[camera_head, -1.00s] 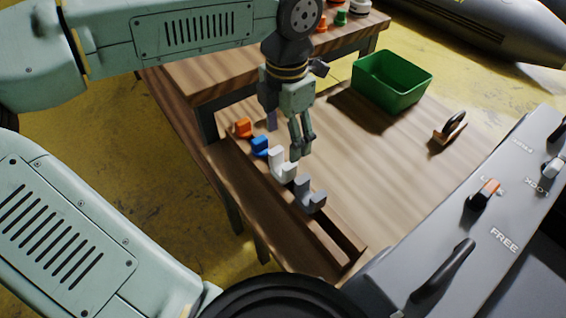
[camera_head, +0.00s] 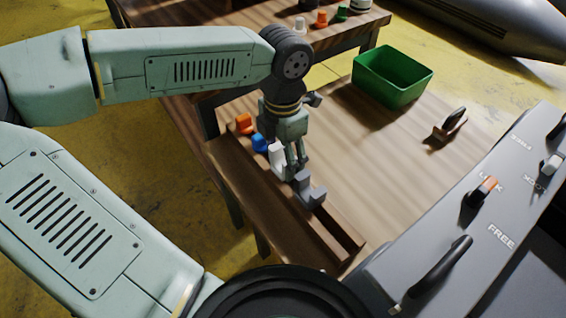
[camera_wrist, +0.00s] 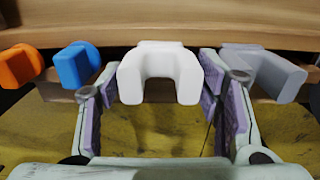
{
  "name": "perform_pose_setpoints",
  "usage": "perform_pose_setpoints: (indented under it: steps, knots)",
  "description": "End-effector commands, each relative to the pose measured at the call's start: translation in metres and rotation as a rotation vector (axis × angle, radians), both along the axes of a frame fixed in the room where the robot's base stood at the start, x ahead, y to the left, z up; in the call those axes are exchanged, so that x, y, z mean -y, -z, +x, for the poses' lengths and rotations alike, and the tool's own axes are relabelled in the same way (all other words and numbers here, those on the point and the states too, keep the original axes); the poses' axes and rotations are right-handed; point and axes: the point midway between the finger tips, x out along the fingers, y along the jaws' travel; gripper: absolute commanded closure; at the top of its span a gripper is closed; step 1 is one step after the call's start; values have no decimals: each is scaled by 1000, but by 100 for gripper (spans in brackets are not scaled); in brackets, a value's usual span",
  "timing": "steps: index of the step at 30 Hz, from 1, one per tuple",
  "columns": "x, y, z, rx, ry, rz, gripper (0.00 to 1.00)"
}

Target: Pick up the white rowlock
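The white rowlock (camera_head: 276,157) stands in the wooden rack (camera_head: 318,232), between a blue rowlock (camera_head: 260,142) and a grey rowlock (camera_head: 309,190). My gripper (camera_head: 295,172) is low at the rack, right beside the white rowlock. In the wrist view the U-shaped white rowlock (camera_wrist: 160,70) sits between the two open fingers of my gripper (camera_wrist: 161,105). A gap shows at the right finger. The left finger is very close to the rowlock, and I cannot tell whether it touches.
An orange rowlock (camera_head: 244,124) is at the rack's far end. A green bin (camera_head: 392,78) and a wooden block with a dark handle (camera_head: 451,126) stand on the table (camera_head: 385,165). A grey lever panel (camera_head: 470,215) is at the right.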

Motion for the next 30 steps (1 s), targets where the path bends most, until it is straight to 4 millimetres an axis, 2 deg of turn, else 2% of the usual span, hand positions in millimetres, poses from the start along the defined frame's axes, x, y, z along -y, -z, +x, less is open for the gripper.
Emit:
perform_pose_setpoints:
  steps: [2, 14, 22, 26, 30]
  knots:
    - [0, 0, 0, 0, 0, 0, 48]
    - [0, 0, 0, 0, 0, 0, 75]
    - [0, -3, 0, 1, 0, 0, 76]
    - [0, -19, 1, 3, 0, 1, 76]
    - [0, -48, 1, 4, -2, 1, 76]
